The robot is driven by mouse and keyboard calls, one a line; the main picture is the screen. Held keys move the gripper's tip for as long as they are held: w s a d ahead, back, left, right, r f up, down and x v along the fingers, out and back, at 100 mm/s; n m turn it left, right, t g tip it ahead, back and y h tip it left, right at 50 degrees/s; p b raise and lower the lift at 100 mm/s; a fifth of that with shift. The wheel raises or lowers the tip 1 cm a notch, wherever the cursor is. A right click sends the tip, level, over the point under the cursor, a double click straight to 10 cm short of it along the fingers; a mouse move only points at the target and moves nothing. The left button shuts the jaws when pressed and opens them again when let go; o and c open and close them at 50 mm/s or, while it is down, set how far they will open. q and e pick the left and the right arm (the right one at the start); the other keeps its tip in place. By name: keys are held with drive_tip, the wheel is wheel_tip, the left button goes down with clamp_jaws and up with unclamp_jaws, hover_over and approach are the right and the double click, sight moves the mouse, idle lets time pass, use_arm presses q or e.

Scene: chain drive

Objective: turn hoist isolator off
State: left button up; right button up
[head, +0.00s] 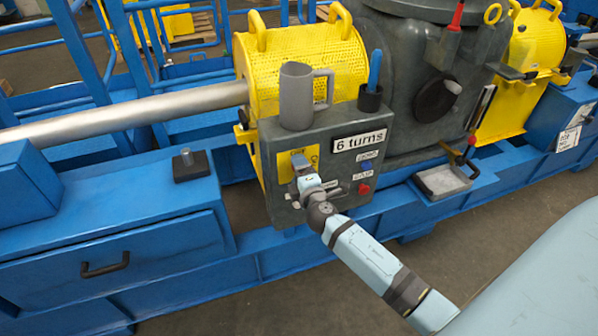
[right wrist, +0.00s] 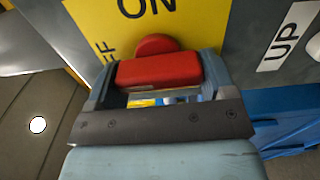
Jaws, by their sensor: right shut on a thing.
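The hoist isolator is a yellow plate (right wrist: 190,25) with a red handle (right wrist: 160,70) on the front of the grey control box. In the right wrist view the plate reads "ON" at the top, with part of "OFF" at the left. My right gripper (right wrist: 158,85) is shut on the red handle, one finger at each end of the red bar. A rounded red part shows just behind the bar. In the head view my right gripper (head: 303,172) covers most of the isolator, so the handle is hidden there and only some of the yellow plate (head: 312,155) shows. My left gripper is not in view.
The control box (head: 345,190) carries a "6 turns" sign (head: 359,141), a blue button, a red button (head: 364,189) and an "UP" label (right wrist: 287,37). A grey jug (head: 297,97) and a black cup (head: 370,98) with a blue-handled tool stand on top. Blue frame beams run below.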

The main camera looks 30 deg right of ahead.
drive_tip(key=o, duration=0.9)
drive_tip(key=shift+s, duration=0.1)
use_arm(q)
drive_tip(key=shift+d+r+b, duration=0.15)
drive_tip(key=shift+b, duration=0.4)
use_arm(e)
drive_tip(key=v, duration=1.3)
drive_tip(key=shift+s, duration=0.35)
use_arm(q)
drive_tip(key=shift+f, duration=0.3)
use_arm(e)
drive_tip(key=shift+f, duration=0.1)
